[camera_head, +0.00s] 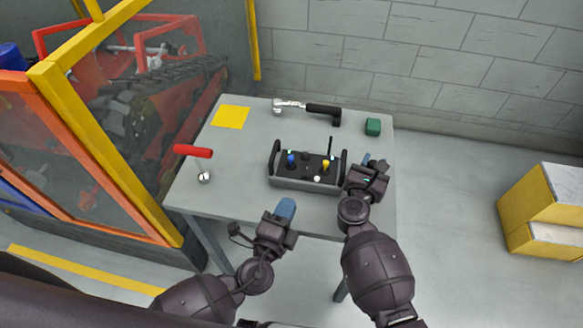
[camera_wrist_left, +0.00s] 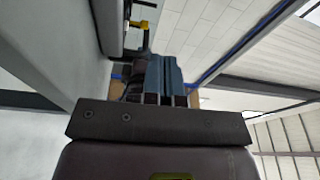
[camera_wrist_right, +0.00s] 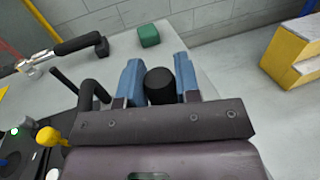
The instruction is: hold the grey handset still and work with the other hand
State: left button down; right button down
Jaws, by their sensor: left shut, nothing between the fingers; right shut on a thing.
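The grey handset (camera_head: 305,184) lies on the table, with a black top, side handles, a blue stick (camera_head: 291,160) and a yellow stick (camera_head: 325,165). My right gripper (camera_head: 375,163) is at its right side. In the right wrist view its blue fingers (camera_wrist_right: 160,85) are shut on a black rounded piece (camera_wrist_right: 160,88); I cannot tell whether this piece belongs to the handset. The handset's right handle (camera_wrist_right: 92,92) shows left of these fingers. My left gripper (camera_head: 286,208) is shut and empty, in front of the handset and apart from it.
On the table (camera_head: 235,180) are a red-handled tool (camera_head: 194,152) at left, a yellow sheet (camera_head: 231,117), a black-handled tool (camera_head: 322,111) and a green block (camera_head: 372,127) at the back. A yellow-framed barrier (camera_head: 105,155) stands left; yellow-and-white blocks (camera_head: 528,220) stand right.

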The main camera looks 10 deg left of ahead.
aim_at(291, 177)
pick_arm(q)
jog(key=shift+s+a+f+y, duration=0.25)
jog(key=shift+s+f+y, duration=0.25)
jog(key=shift+s+f, duration=0.1)
jog(key=shift+w, duration=0.15)
jog(key=x, duration=1)
jog(key=shift+f, duration=0.1)
jog(key=shift+w+a, duration=0.65)
jog(key=shift+w, duration=0.3)
jog(key=shift+w+a, duration=0.45)
jog(key=shift+w, duration=0.2)
